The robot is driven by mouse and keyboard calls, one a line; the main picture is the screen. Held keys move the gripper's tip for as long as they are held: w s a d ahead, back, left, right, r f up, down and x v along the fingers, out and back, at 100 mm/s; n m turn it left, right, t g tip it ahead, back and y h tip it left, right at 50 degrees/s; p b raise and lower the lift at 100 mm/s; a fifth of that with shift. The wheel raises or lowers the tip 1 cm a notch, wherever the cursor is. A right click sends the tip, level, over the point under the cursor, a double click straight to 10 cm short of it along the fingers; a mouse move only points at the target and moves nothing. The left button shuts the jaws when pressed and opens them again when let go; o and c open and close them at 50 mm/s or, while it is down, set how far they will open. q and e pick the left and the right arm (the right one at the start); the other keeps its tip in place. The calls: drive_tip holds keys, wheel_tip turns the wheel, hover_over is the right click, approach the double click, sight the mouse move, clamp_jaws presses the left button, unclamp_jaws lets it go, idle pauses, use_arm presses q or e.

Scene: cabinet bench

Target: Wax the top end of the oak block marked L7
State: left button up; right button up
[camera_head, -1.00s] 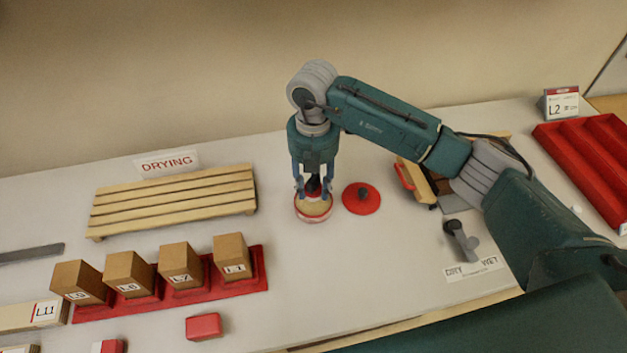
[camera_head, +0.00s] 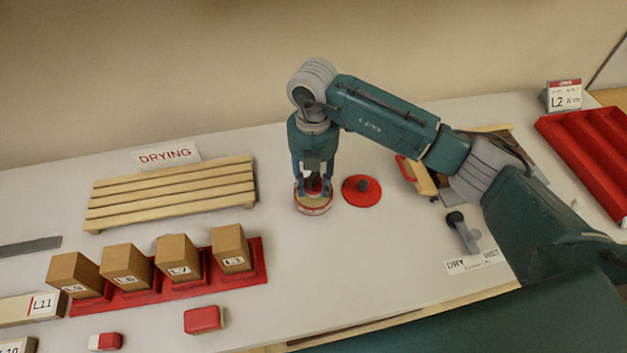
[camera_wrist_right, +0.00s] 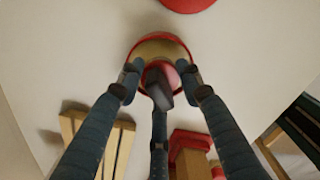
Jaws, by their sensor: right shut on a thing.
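The oak block marked L7 (camera_head: 178,258) stands upright in a red rack (camera_head: 255,274) among similar blocks marked L9, L8 or L6, and L1. Its top end is bare wood. A round red tin (camera_head: 314,208) with yellowish contents stands on the bench, also seen in the wrist view (camera_wrist_right: 160,48). My right gripper (camera_head: 314,188) is shut on a dauber with a dark knob (camera_wrist_right: 158,85) and reddish body. The dauber is down at the tin; its underside is hidden. My left gripper is out of view.
A red lid (camera_head: 362,191) with a dark knob lies right of the tin. A slatted wooden drying rack (camera_head: 172,195) is at the back left. A dry/wet card (camera_head: 475,262), a brush (camera_head: 418,175) and a red tray (camera_head: 590,150) are right.

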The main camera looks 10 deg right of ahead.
sight(314, 175)
drive_tip(key=shift+f+b, duration=0.45)
drive_tip(key=shift+f, duration=0.15)
idle(1.3)
drive_tip(key=shift+r, duration=0.1)
drive_tip(key=shift+r+p, duration=0.65)
drive_tip(key=shift+r, duration=0.25)
drive_tip(key=shift+r+p, duration=1.5)
drive_tip(key=shift+r, duration=1.15)
